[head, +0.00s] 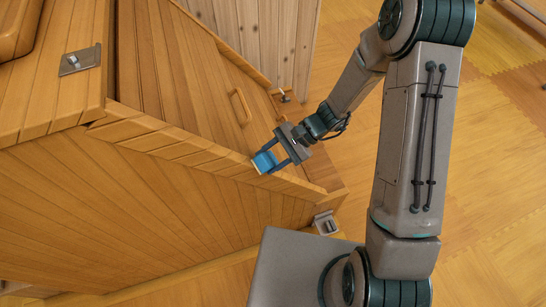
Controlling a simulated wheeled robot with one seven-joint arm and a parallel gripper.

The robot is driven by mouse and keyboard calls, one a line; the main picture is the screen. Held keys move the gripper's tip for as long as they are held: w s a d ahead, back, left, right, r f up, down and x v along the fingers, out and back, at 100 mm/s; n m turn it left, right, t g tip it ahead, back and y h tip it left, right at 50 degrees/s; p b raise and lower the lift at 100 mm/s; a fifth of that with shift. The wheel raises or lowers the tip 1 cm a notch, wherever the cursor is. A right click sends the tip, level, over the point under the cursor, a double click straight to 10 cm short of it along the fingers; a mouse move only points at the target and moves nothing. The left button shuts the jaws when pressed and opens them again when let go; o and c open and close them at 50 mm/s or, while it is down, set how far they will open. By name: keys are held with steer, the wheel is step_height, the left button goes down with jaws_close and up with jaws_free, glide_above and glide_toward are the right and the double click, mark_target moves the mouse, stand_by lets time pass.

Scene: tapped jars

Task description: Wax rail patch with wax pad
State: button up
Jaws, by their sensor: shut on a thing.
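My gripper (278,157) is near the middle of the head view, at the top edge of a wooden wall. It is shut on a small blue pad with a pale underside, the wax pad (264,161). The pad is at the wooden rail (203,159) that runs along the wall's top. I cannot tell whether it touches the rail or is just above it. No separate patch stands out on the rail; it may be hidden under the pad and fingers.
A wooden handle (241,107) is on the planked surface behind the rail. A metal latch plate (80,60) sits on the raised wooden part at upper left. A metal fitting (326,223) is at the near right corner. Open floor (490,190) lies to the right.

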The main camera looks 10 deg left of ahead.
mark_target(248, 160)
steer(key=shift+s+a+r+p, duration=0.55)
steer(key=shift+a+r, duration=0.25)
steer(key=shift+r, duration=0.5)
steer(key=shift+s+a+r+p, duration=0.5)
steer(key=shift+a+r, duration=0.35)
steer(key=shift+r, duration=0.5)
steer(key=shift+s+a+r+p, duration=0.55)
steer(key=shift+a+r, duration=0.25)
steer(key=shift+r, duration=0.5)
steer(key=shift+s+a+r+p, duration=0.3)
steer(key=shift+a+r+p, duration=0.25)
steer(key=shift+r, duration=0.45)
steer(key=shift+s+a+r+p, duration=0.3)
steer(key=shift+a+r+p, duration=0.2)
steer(key=shift+r, duration=0.5)
steer(key=shift+s+a+r+p, duration=0.3)
steer(key=shift+a+r+p, duration=0.25)
steer(key=shift+r, duration=0.45)
steer(key=shift+f+b, duration=0.15)
steer(key=shift+b, duration=0.15)
